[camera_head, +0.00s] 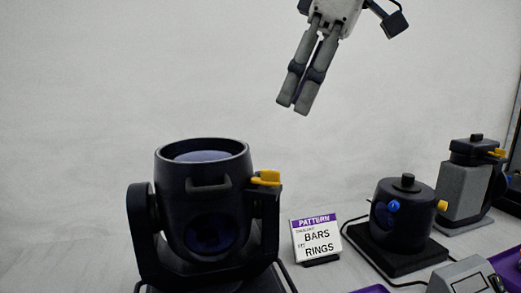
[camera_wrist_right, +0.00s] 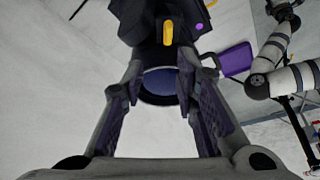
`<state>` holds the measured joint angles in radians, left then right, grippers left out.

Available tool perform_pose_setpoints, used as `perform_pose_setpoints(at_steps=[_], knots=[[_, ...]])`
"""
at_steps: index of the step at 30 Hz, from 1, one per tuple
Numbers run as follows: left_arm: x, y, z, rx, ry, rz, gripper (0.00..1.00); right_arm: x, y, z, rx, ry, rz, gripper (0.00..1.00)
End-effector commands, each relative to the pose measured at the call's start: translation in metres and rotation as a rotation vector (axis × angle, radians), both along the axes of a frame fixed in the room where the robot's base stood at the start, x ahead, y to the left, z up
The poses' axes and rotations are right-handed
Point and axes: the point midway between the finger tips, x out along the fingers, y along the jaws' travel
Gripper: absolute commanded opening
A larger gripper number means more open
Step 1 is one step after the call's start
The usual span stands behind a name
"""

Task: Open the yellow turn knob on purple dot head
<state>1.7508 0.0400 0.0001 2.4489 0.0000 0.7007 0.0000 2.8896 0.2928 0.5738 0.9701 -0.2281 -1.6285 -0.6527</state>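The purple dot head is a black moving-head light (camera_head: 203,214) in a yoke at the front left of the head view. Its yellow turn knob (camera_head: 265,178) sticks out at the top of the yoke's right arm. The right wrist view shows the knob (camera_wrist_right: 167,32) near the top, with a purple dot (camera_wrist_right: 199,27) to its right and the lens (camera_wrist_right: 160,82) below. My right gripper (camera_head: 294,104) hangs empty above and right of the light, clear of the knob. Its fingers (camera_wrist_right: 160,88) stand apart in the wrist view. I see no left gripper clearly.
A pattern sign (camera_head: 316,238) stands right of the light. Beyond it are a black round can (camera_head: 402,213) with blue and yellow knobs and a grey-black fixture (camera_head: 465,185) with a yellow knob. A grey box (camera_head: 462,276) is at the front right. Air around my right gripper is free.

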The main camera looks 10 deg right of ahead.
Motion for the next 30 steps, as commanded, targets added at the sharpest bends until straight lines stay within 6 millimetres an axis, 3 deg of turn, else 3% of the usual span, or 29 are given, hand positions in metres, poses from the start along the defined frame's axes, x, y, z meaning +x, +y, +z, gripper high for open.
perform_pose_setpoints(at_steps=[13,18,25,26,29,30], knots=[[0.003,0.0,0.003,0.0,-0.011,0.0,0.4,0.018,0.032,-0.091,-0.001,0.0,0.001,0.28],[0.003,0.0,0.004,0.0,-0.015,0.0,0.4,0.022,0.037,-0.105,0.001,-0.002,0.001,0.28],[0.003,0.0,0.004,0.0,-0.014,0.0,0.4,0.023,0.038,-0.107,0.0,-0.003,0.0,0.28],[0.003,0.0,0.004,0.0,-0.014,0.0,0.4,0.023,0.038,-0.107,0.0,-0.003,0.0,0.25],[0.004,0.0,0.004,0.0,-0.014,0.0,0.4,0.023,0.038,-0.107,0.0,-0.003,0.0,0.03],[0.003,0.0,0.004,0.0,-0.014,0.0,0.4,0.023,0.038,-0.107,0.0,-0.003,0.0,0.0]])
